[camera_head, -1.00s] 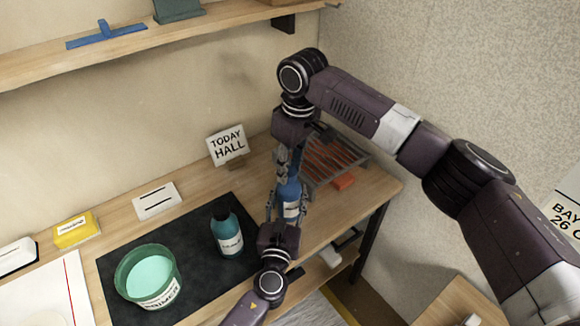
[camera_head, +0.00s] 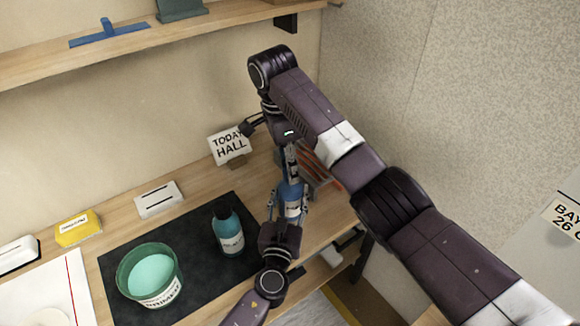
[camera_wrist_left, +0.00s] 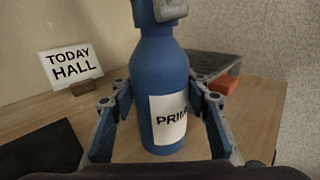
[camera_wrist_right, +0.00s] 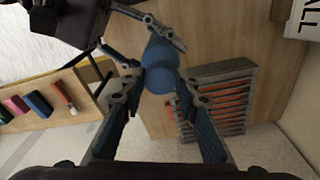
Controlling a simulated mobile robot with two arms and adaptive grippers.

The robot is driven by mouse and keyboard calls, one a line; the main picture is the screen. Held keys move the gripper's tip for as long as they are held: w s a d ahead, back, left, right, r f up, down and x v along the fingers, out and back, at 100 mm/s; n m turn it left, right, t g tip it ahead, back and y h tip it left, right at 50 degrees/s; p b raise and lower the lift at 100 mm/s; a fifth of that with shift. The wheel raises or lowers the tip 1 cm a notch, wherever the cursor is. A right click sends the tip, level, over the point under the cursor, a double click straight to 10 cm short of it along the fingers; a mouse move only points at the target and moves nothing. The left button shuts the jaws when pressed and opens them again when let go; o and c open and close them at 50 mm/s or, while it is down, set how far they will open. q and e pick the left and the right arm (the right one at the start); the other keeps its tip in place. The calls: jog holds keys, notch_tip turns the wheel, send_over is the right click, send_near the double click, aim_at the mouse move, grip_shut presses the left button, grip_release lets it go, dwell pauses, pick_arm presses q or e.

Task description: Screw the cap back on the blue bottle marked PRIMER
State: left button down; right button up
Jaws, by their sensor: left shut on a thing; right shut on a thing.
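The blue PRIMER bottle (camera_head: 292,193) stands upright on the wooden table, its label facing the left wrist camera (camera_wrist_left: 172,115). My left gripper (camera_head: 289,203) is shut around its body; its fingers flank the bottle in the left wrist view (camera_wrist_left: 160,92). My right gripper (camera_head: 290,158) points down from above and is shut at the bottle's top. In the right wrist view, the round blue cap (camera_wrist_right: 159,80) lies between its fingertips, in line with the bottle below. A right fingertip covers the neck in the left wrist view, so the thread is hidden.
A teal bottle (camera_head: 228,235) and a green tub (camera_head: 122,270) stand on the black mat (camera_head: 205,275). A TODAY HALL sign (camera_head: 229,145) stands behind. A shelf (camera_head: 190,47) is above.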

jog(key=m, duration=0.2)
jog(key=shift+w+m, duration=0.1)
jog(key=shift+m, duration=0.3)
jog(key=o, duration=0.7)
jog(key=shift+o, duration=0.2)
notch_tip(320, 180, up, 4)
jog(key=shift+w+d+f, duration=0.1)
jog(key=shift+f, duration=0.1)
jog(key=shift+r, duration=0.5)
jog(key=shift+c, duration=0.2)
